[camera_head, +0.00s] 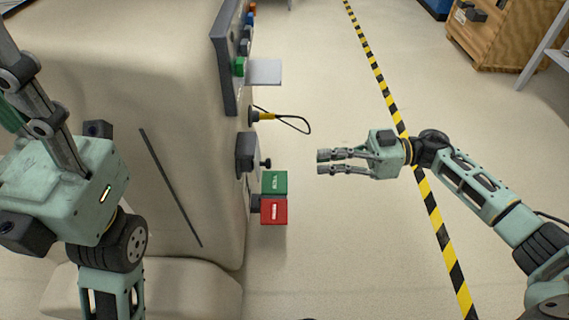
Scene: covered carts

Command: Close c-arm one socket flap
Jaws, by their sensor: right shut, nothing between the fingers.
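A pale grey flap (264,72) stands out to the right from the dark panel (226,60) on the side of a covered cart. It looks open, beside a green socket (239,66). I cannot read any label that tells which c-arm this is. My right gripper (322,162) is shut and empty, pointing left, below and to the right of the flap and apart from it. My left gripper (22,80) is large and close at the left edge; its fingertips are cut off by the frame, so its opening cannot be told.
Below the flap, a yellow-and-black cable loop (290,122), a dark knob block (246,152), a green box (274,182) and a red box (273,211) stick out from the cart cover (150,60). Open floor lies between these and the striped floor tape (372,65). A wooden crate (500,40) stands far right.

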